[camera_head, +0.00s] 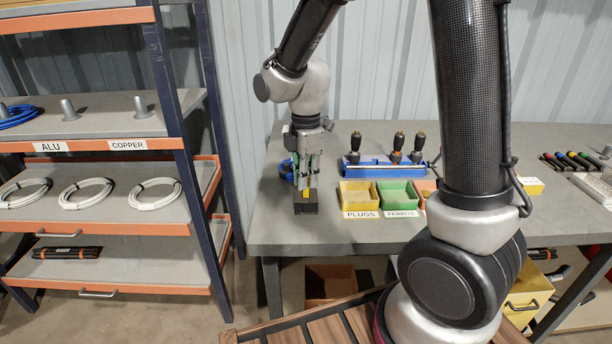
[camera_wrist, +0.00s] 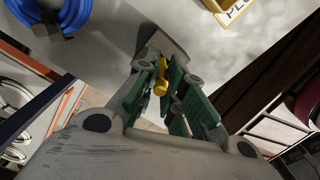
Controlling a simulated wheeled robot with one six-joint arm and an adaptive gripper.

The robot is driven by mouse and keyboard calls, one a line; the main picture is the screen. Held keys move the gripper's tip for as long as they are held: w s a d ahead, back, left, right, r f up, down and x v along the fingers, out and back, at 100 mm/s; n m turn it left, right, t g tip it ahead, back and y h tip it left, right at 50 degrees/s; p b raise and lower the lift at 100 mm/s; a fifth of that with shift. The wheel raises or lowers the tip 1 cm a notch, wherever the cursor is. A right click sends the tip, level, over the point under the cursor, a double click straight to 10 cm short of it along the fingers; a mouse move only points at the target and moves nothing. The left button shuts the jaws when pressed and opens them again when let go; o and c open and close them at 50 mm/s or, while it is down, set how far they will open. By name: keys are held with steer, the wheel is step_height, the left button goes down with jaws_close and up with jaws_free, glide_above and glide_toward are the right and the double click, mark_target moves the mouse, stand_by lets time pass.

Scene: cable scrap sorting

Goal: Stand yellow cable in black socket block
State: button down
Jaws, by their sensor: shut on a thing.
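The yellow cable (camera_head: 307,192) is a short piece held upright between the fingers of my gripper (camera_head: 308,180). It also shows in the wrist view (camera_wrist: 161,78) between the green finger pads. The black socket block (camera_head: 305,206) stands at the front left of the grey bench, directly below the fingers. In the wrist view the block (camera_wrist: 168,45) shows beyond the fingertips. The cable's lower end meets the block's top in the head view; I cannot tell how deep it sits in a socket. My gripper (camera_wrist: 165,85) is shut on the cable.
A yellow PLUGS bin (camera_head: 360,198) and a green FERRITE bin (camera_head: 399,197) stand right of the block. A blue rack (camera_head: 380,168) with screwdrivers stands behind them. A blue cable coil (camera_head: 287,170) lies behind the block's left. A shelf unit (camera_head: 100,230) stands left, past a gap.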

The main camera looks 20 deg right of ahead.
steer(key=c, duration=1.4)
jaws_free()
steer(key=shift+c, duration=0.2)
steer(key=shift+r, duration=3.55)
